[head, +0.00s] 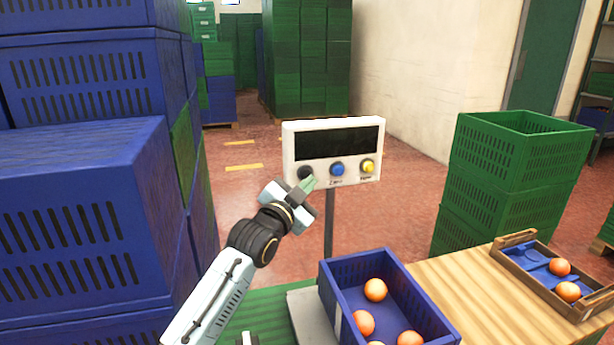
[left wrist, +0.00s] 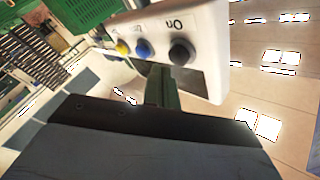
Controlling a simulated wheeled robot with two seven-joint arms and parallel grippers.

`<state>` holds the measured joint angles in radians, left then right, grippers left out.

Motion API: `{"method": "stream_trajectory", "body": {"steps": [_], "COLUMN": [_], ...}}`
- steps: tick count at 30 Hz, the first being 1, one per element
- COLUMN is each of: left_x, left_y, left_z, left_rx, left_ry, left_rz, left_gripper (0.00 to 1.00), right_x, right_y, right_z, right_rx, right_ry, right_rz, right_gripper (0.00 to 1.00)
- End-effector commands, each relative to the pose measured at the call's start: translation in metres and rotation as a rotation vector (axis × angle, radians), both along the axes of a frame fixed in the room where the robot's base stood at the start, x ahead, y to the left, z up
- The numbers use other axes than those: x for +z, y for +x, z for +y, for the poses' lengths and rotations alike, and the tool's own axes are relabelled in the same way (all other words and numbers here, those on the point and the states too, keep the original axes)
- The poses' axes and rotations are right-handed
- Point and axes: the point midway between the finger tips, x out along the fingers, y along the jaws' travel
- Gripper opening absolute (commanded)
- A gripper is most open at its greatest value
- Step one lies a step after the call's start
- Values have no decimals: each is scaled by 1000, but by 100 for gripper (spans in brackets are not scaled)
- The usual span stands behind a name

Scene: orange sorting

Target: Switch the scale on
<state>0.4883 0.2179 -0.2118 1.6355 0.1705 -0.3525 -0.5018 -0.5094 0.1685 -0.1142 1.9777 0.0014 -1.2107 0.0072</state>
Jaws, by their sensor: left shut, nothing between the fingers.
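The scale's white display box (head: 333,152) stands on a grey post (head: 328,225) behind the table, and its screen (head: 340,142) is dark. It has a black, a blue (head: 337,169) and a yellow button (head: 368,166). In the left wrist view the black button (left wrist: 181,52) is marked "On". My left gripper (head: 309,184) is shut and empty, with its tips just below the black button (head: 305,173) in the head view. In the left wrist view its fingers (left wrist: 162,88) point towards the box. I cannot tell whether they touch it. My right gripper is not in view.
A blue crate (head: 337,285) with several oranges sits on the scale's plate (head: 304,318). A wooden tray (head: 517,239) with two oranges lies on the table (head: 470,298) at right. Blue crates (head: 80,215) are stacked close at left, green crates (head: 500,180) at right.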

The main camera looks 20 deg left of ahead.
Motion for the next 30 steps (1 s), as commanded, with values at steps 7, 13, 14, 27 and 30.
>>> {"method": "stream_trajectory", "body": {"steps": [7, 13, 14, 27, 30], "left_x": [0, 0, 0, 1, 0], "left_y": [0, 0, 0, 7, 7], "left_z": [0, 0, 0, 5, 5], "left_rx": [0, 0, 0, -1, -1], "left_ry": [0, 0, 0, 0, 0], "left_rz": [0, 0, 0, -1, -1], "left_gripper": [0, 0, 0, 0, 0], "right_x": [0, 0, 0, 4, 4], "right_y": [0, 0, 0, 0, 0], "right_z": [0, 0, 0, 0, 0], "right_rx": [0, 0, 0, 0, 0], "right_ry": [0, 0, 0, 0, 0], "right_rz": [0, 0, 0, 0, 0], "right_gripper": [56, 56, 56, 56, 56]}}
